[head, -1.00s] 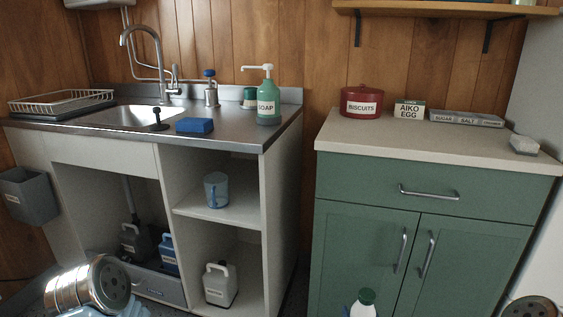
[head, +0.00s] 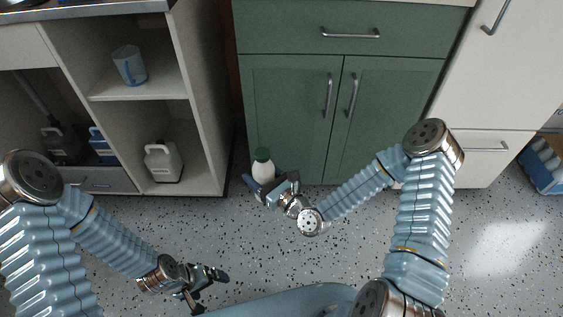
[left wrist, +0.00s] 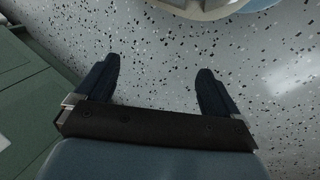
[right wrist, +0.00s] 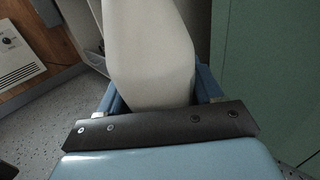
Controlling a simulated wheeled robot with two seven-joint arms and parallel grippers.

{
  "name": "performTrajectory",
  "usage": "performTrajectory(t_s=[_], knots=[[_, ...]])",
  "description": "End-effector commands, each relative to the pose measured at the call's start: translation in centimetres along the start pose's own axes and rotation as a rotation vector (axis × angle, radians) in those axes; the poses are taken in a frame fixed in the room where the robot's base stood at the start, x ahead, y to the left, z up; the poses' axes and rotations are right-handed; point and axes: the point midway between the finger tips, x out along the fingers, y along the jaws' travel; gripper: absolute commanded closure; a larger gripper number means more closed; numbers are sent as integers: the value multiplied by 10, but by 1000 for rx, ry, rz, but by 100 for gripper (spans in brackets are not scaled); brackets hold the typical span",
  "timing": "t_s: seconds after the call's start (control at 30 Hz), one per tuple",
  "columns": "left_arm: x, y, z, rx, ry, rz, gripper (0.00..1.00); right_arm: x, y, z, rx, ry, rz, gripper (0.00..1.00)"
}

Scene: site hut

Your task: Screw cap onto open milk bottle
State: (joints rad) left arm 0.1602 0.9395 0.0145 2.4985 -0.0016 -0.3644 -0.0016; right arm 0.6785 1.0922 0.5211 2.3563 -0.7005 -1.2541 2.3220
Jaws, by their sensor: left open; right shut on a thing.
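A white milk bottle (head: 263,172) with a green cap (head: 262,154) at its top stands out in front of the green cabinet in the head view. My right gripper (head: 268,184) is shut on the bottle and holds it near upright. The bottle's white body (right wrist: 152,60) fills the space between the fingers in the right wrist view; its top is out of that view. Whether the cap is seated or screwed tight cannot be told. My left gripper (head: 208,284) is open and empty, low at the left over the floor. Its spread fingers (left wrist: 157,90) show in the left wrist view.
The green cabinet (head: 290,110) with metal handles is just behind the bottle. A blue crate (head: 541,166) is at the far right. The speckled floor (head: 480,260) is clear.

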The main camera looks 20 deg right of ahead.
Motion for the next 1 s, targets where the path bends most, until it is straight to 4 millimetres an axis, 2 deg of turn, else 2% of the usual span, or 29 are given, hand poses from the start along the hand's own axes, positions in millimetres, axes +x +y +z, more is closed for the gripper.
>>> performTrajectory(t_s=[0.1, 0.23, 0.4, 0.6, 0.63, 0.73, 0.83, 0.97, 1.0], knots=[[0, 0, 0, 0, 0, 0, 4, 9, 23, -3, 0, -2, 106, 90], [0, 0, 0, 0, 0, 0, 4, 15, 39, -5, 2, -2, 182, 90], [0, 0, 0, 0, 0, 0, 4, 17, 46, -6, 1, -1, 217, 90], [0, 0, 0, 0, 0, 0, 4, 17, 46, -6, 1, -1, 217, 90], [0, 0, 0, 0, 0, 0, 5, 17, 46, -7, 2, 1, 217, 100], [0, 1, -4, 0, 0, -3, 21, 17, 46, -6, 2, 0, 216, 100], [1, 5, -20, -1, -6, -18, 36, 17, 46, -6, 2, 0, 216, 100], [-2, 19, -63, -15, -23, -65, 38, 17, 46, -6, 2, 0, 215, 100], [-6, 26, -80, -22, -27, -85, 38, 17, 46, -6, 2, 0, 215, 100]])
